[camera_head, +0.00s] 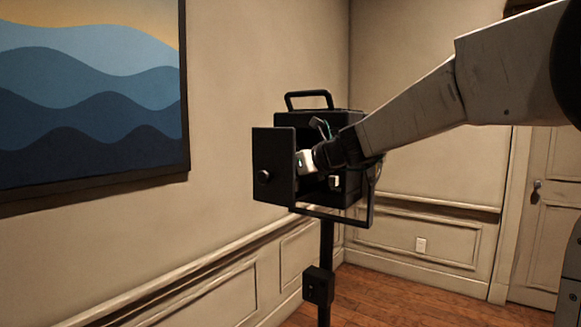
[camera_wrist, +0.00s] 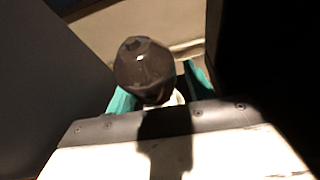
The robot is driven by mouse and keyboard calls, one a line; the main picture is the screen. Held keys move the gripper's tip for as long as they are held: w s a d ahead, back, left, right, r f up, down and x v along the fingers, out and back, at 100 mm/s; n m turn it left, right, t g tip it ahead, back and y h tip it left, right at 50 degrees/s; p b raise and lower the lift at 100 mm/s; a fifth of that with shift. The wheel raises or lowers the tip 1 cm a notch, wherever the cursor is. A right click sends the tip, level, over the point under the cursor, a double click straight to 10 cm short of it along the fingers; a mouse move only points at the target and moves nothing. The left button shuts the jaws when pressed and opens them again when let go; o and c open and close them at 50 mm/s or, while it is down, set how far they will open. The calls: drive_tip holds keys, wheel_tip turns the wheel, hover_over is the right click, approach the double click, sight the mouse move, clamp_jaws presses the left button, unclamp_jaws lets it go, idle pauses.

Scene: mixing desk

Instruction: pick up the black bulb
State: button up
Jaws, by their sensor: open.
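The black bulb (camera_wrist: 145,66) is a dark, glossy, rounded shape in the wrist view. It shows between and just beyond the two green fingers of my gripper (camera_wrist: 160,92), with a pale base partly visible below it. The fingers stand apart on either side of the bulb; I cannot tell whether either touches it. In the head view my gripper (camera_head: 306,161) is at the open front of a black box-shaped lamp housing (camera_head: 345,125). The bulb cannot be made out there, hidden by the gripper and housing.
The housing's open door (camera_head: 273,165) stands left of my gripper. Dark walls flank the fingers closely in the wrist view. A bracket (camera_head: 368,208) and black stand (camera_head: 326,245) hold the housing. A wall with a painting (camera_head: 95,85) is at left.

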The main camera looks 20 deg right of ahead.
drive_tip(key=c, duration=1)
drive_tip(key=shift+c, duration=0.2)
